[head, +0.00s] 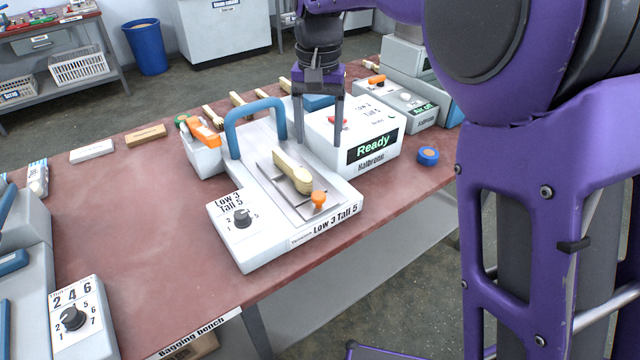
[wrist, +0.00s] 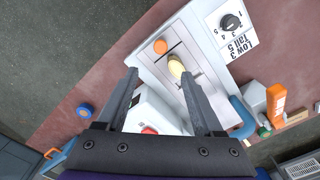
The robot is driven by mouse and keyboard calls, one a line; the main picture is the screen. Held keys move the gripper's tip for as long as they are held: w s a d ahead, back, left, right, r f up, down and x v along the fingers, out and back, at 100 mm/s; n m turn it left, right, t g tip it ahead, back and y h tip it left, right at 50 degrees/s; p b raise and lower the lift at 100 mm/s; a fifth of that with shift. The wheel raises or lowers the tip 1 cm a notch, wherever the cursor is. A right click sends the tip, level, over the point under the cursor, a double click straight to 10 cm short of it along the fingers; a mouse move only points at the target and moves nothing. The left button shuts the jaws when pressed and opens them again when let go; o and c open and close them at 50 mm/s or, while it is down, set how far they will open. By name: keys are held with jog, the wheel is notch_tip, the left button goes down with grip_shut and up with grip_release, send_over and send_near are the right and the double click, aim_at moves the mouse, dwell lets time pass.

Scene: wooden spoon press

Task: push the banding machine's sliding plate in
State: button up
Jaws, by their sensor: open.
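The white banding machine (head: 275,235) stands on the bench, with a dial and a blue arch handle (head: 236,112). Its grey metal sliding plate (head: 271,181) bears pale wooden pieces (head: 292,170) and has an orange knob (head: 318,200) at its front end. In the wrist view the orange knob (wrist: 160,46) and the wooden pieces (wrist: 176,67) lie beyond my fingertips. My gripper (head: 318,138) is open, pointing down, empty, behind and above the plate, beside the Ready box. It also shows in the wrist view (wrist: 160,73), where the right finger hides part of the plate.
A white box (head: 375,155) with a lit "Ready" display stands right of the plate. A blue tape roll (head: 428,155) lies at right. Loose wooden spoons (head: 213,116) lie behind. The bench's left middle is clear.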

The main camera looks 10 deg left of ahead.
aim_at(319, 194)
notch_tip(319, 194, down, 15)
jog(key=b, duration=0.2)
jog(key=shift+r+b, duration=0.2)
jog(key=shift+b, duration=0.1)
grip_shut()
dwell(1.2)
